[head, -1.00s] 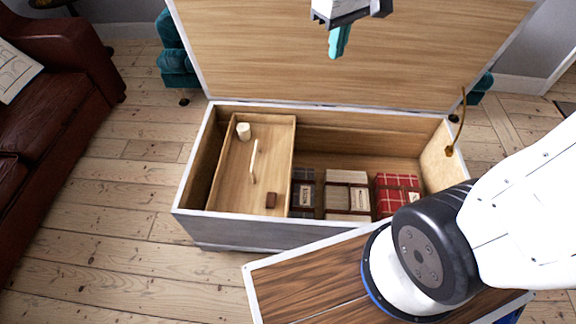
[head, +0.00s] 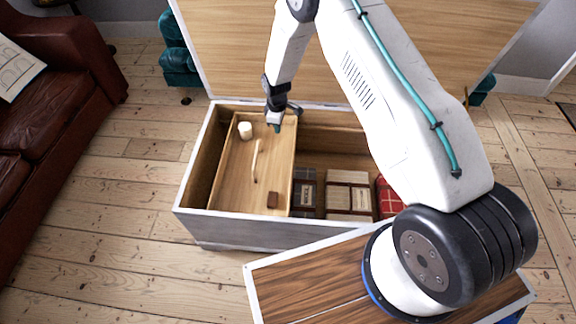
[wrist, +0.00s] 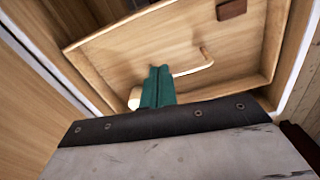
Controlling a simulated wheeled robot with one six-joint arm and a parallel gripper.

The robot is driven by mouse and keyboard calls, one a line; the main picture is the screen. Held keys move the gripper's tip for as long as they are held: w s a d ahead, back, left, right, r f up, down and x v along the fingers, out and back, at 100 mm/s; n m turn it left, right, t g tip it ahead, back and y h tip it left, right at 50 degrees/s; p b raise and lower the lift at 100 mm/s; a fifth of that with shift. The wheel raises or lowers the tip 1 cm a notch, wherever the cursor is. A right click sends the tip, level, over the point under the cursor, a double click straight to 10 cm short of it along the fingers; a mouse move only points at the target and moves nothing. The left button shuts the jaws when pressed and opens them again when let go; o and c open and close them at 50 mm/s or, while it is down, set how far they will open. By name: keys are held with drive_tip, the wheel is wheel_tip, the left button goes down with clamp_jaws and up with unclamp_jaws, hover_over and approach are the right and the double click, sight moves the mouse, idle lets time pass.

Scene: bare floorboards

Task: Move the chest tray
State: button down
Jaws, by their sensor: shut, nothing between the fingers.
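The chest tray (head: 231,178) is a shallow wooden tray at the left end of the open chest (head: 215,228). In it are a white cylinder (head: 245,130), a thin pale rod-like piece (head: 256,160) and a small brown block (head: 272,199). My gripper (head: 277,127) is shut and empty, over the tray's far right corner. In the wrist view its teal fingers (wrist: 158,88) are together over the tray (wrist: 105,65), close to the pale piece (wrist: 195,66). I cannot tell whether they touch anything.
Dark (head: 304,190), cream (head: 348,194) and red (head: 387,196) folded bundles lie in the chest right of the tray. The raised lid (head: 230,50) stands behind. A brown leather sofa (head: 60,100) is at left; floorboards between are clear.

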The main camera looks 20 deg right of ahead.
drive_tip(key=n, duration=0.2)
approach(288, 169)
drive_tip(key=w+a+r, duration=0.2)
drive_tip(key=a+r, duration=0.1)
drive_tip(key=a, duration=0.1)
drive_tip(key=f, duration=0.9)
drive_tip(key=shift+s+d+f, duration=0.1)
drive_tip(key=shift+s+f, duration=0.15)
drive_tip(key=shift+s, duration=0.05)
drive_tip(key=shift+s+d, duration=0.25)
drive_tip(key=shift+d, duration=0.35)
drive_tip(key=shift+s+d, duration=0.25)
drive_tip(key=shift+d, duration=0.4)
drive_tip(key=shift+s+d, duration=0.2)
drive_tip(key=shift+d, duration=0.4)
